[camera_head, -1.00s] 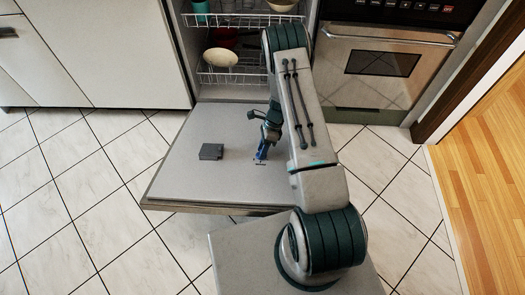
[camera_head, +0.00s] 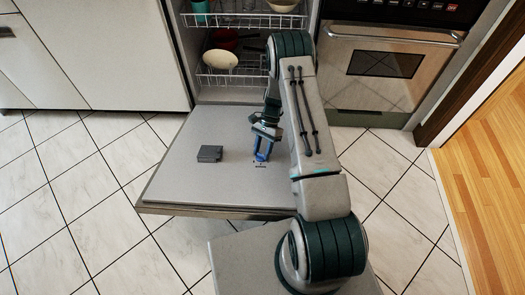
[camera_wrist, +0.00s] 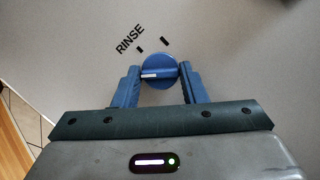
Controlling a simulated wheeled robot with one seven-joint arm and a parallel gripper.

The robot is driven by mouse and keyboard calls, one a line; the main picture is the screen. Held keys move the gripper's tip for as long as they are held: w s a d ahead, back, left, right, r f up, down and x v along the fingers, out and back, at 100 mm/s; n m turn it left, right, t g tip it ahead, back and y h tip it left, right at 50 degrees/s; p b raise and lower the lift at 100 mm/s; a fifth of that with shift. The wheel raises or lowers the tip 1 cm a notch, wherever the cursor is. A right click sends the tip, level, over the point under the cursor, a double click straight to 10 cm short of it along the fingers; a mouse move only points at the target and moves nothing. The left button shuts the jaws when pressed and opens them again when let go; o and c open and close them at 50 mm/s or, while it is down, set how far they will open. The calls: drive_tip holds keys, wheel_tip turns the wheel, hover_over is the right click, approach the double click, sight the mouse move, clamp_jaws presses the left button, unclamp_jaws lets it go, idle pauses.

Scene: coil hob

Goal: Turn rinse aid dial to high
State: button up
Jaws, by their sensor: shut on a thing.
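The rinse aid dial (camera_wrist: 158,68) is a round blue knob with a raised bar and a white pointer line. It sits on the open dishwasher door (camera_head: 185,185), beside the printed word RINSE and two dark tick marks. In the wrist view the white line points left. My gripper (camera_wrist: 160,76) has its two blue fingers on either side of the dial, shut on it. In the head view my gripper (camera_head: 261,158) is low over the door and hides most of the dial.
A grey dispenser box (camera_head: 210,153) stands on the door left of my gripper. Behind are dish racks (camera_head: 233,76) with a cream bowl (camera_head: 220,59). An oven (camera_head: 385,65) stands at the right. The tiled floor (camera_head: 60,215) at the left is clear.

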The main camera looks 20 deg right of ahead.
drive_tip(key=shift+n, duration=0.3)
drive_tip(key=o, duration=1)
drive_tip(key=shift+w+r, duration=0.1)
drive_tip(key=p+v, duration=0.2)
drive_tip(key=v, duration=1.1)
drive_tip(key=shift+w+d+r, duration=0.2)
drive_tip(key=shift+w+r, duration=0.05)
